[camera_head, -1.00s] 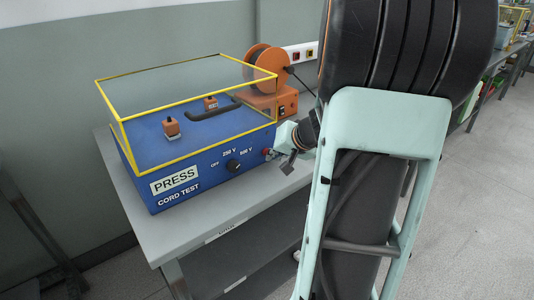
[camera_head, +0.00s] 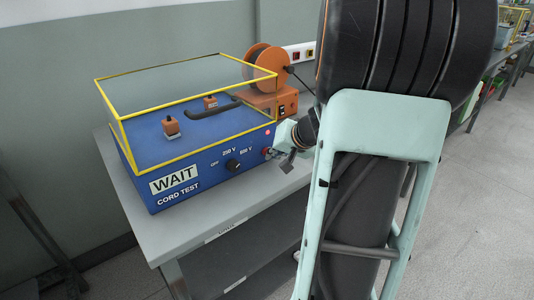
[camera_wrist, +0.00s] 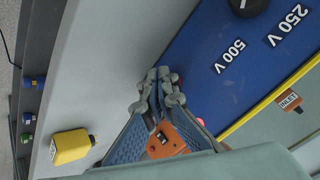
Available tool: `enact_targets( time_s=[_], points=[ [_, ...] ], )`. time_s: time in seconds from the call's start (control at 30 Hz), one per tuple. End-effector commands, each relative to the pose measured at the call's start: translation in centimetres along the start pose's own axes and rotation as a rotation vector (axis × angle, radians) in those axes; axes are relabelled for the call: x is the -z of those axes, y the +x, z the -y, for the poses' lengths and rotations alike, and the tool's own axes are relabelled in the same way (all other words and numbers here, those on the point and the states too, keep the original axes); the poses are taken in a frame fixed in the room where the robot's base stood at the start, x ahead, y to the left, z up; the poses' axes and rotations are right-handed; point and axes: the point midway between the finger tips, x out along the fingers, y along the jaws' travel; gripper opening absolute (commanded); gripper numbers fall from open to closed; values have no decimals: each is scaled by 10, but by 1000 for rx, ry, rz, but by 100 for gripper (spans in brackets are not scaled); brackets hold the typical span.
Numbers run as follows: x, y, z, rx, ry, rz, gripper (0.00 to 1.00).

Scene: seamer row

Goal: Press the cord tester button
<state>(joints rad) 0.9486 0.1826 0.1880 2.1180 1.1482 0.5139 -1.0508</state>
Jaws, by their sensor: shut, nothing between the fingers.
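The cord tester (camera_head: 215,165) is a blue box on a grey bench, with a clear, yellow-edged cover on top. Its display (camera_head: 174,180) reads WAIT, above the words CORD TEST. A dark selector knob (camera_head: 232,165) sits among the OFF, 250 V and 500 V marks. A small red button (camera_head: 267,152) shows at the right end of the front panel. My gripper (camera_head: 287,166) is shut and empty, right at that end. In the wrist view my fingertips (camera_wrist: 160,78) are together against or very near the blue panel (camera_wrist: 205,50). They mostly hide the button there; contact is unclear.
An orange reel (camera_head: 265,64) stands behind the tester, by a white socket strip (camera_head: 303,50). Under the cover are a black handle (camera_head: 212,109) and orange-brown fittings. The wrist view shows a yellow object (camera_wrist: 72,146) at lower left. The bench front (camera_head: 235,205) is clear.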

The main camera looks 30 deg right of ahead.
Motion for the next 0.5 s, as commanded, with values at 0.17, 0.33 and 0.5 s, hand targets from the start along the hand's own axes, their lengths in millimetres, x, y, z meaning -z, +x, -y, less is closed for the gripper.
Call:
enact_targets(
  time_s=[0.17, 0.33, 0.5],
  points=[
    [-6, -6, -6, -1, -1, -1, 0],
    [-7, -9, -6, 0, 0, 0, 0],
    [-7, -9, -6, -1, 0, 0, 0]
  ],
)
